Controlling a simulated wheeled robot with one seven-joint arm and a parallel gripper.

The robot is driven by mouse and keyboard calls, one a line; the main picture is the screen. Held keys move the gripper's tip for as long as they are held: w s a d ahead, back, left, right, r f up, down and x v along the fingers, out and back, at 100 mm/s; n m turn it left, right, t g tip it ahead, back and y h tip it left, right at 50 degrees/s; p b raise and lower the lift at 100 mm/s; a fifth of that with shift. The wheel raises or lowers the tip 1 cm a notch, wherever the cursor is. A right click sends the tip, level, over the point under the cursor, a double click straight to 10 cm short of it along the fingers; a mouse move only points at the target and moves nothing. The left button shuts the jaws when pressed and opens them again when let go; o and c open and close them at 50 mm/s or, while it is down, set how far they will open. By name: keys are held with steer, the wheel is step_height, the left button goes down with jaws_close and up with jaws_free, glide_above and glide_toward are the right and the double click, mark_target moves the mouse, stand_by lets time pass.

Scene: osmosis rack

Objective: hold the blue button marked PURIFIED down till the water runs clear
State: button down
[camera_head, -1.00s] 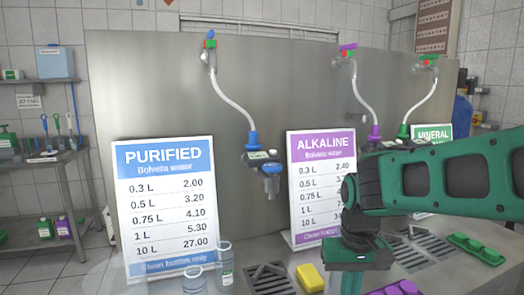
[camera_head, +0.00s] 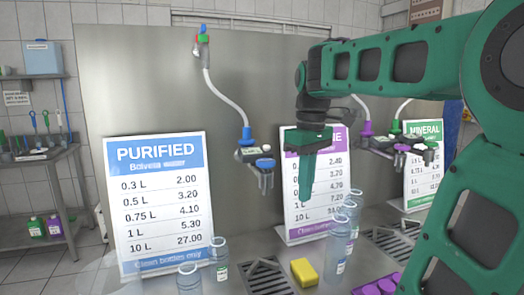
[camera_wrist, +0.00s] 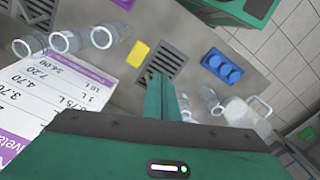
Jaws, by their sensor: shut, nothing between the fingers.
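The blue PURIFIED sign (camera_head: 158,205) stands at the left in the head view. I see no water at the spout. My gripper (camera_head: 304,198) points down, shut and empty, in front of the ALKALINE sign (camera_head: 332,190) and right of the blue cap, apart from it in the picture. In the wrist view my shut fingers (camera_wrist: 160,80) appear over the counter; the blue cap is not evident there.
A yellow sponge (camera_head: 304,272) lies beside a drain grate (camera_head: 265,278). Clear bottles (camera_head: 189,280) stand at the front left, others (camera_head: 340,240) below my gripper. Alkaline and mineral taps (camera_head: 400,152) hang at right. A blue tray (camera_wrist: 222,67) shows in the wrist view.

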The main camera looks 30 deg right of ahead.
steer(key=w+a+r+n, duration=0.2)
steer(key=w+r+n, duration=0.4)
steer(key=r, duration=0.4)
steer(key=w+a+r+n, duration=0.1)
steer(key=w+r+n, duration=0.4)
steer(key=r, duration=0.6)
steer(key=shift+w+a+r+n, duration=0.3)
steer(key=shift+w+a+n, duration=0.1)
steer(key=shift+n, duration=0.7)
